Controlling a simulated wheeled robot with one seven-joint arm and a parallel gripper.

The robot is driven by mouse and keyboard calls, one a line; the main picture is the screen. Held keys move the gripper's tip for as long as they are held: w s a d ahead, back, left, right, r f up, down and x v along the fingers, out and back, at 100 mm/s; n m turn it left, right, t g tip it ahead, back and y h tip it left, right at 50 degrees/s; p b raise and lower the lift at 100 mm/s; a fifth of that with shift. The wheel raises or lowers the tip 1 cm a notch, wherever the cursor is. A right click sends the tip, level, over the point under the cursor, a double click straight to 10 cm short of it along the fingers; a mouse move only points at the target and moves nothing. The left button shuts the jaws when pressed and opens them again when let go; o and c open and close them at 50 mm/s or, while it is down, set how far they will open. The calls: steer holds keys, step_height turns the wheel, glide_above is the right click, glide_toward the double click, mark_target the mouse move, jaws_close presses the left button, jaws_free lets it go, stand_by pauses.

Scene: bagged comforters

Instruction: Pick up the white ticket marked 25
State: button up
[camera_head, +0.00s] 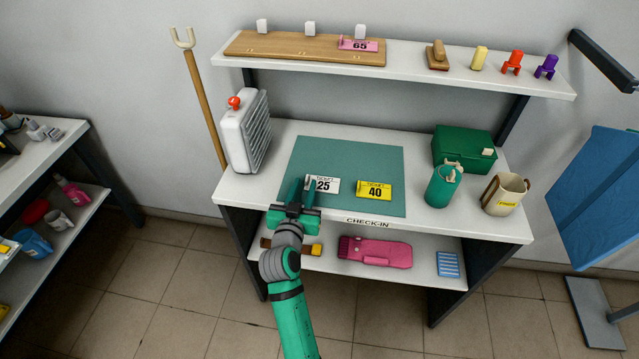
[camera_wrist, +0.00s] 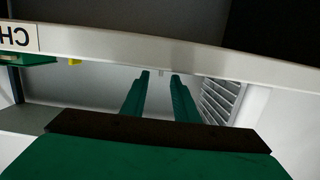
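The white ticket marked 25 (camera_head: 325,185) lies on the left part of the green mat (camera_head: 350,150) on the check-in counter. A finger of my gripper (camera_head: 303,185) covers its left end. My gripper is at the counter's front edge, with its two green fingers apart and nothing seen between them. I cannot tell how high the fingers are above the counter. The wrist view shows the open fingers (camera_wrist: 160,74) pointing toward the counter; the white ticket cannot be made out there. A yellow ticket marked 40 (camera_head: 374,190) lies to the right on the mat.
A white heater-like box (camera_head: 240,135) stands at the counter's left. A green canister (camera_head: 442,187), a beige mug (camera_head: 503,194) and a green box (camera_head: 463,148) stand at the right. A pink ticket marked 65 (camera_head: 359,45) is on the upper shelf. A pink object (camera_head: 375,251) lies below.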

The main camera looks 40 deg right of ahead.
steer(key=shift+x, duration=1.05)
jaws_close()
